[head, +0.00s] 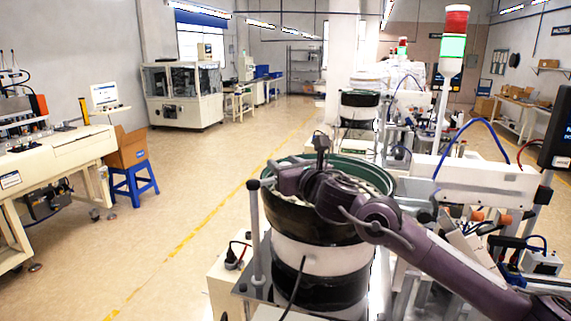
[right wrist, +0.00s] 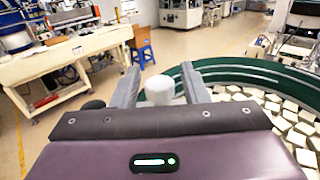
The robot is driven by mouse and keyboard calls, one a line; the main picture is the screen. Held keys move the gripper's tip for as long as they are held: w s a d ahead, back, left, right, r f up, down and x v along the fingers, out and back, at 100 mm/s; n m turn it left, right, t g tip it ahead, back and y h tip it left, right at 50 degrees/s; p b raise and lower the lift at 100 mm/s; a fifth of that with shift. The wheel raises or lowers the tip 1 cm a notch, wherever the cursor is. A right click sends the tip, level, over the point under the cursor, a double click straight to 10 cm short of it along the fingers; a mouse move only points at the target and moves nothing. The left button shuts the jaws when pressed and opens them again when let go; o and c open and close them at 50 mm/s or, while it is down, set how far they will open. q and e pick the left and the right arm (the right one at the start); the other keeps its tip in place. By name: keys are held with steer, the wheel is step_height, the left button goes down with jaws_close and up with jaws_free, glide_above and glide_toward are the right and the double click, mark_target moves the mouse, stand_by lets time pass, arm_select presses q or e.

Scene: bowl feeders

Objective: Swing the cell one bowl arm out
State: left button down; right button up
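The near bowl feeder has a black bowl with a green rim (head: 378,168) on a white and black drum (head: 320,255). Its green rim (right wrist: 245,68) and white blocks inside show in the right wrist view. My right gripper (right wrist: 160,84) reaches over the bowl to its left rim, and in the head view my wrist hides part of the bowl. Its two grey fingers are open, on either side of a white rounded knob (right wrist: 160,90), with a small gap at each side. I cannot tell whether the knob belongs to the bowl arm. My left gripper is out of view.
A grey post with a black top (head: 253,186) stands left of the bowl. A signal tower (head: 452,55) and white machine beam (head: 475,178) stand to the right. A blue stool (head: 134,183) with a box is at left. The floor aisle between is clear.

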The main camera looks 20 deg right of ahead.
steer(key=shift+w+f, duration=0.1)
steer(key=c, duration=0.5)
jaws_close()
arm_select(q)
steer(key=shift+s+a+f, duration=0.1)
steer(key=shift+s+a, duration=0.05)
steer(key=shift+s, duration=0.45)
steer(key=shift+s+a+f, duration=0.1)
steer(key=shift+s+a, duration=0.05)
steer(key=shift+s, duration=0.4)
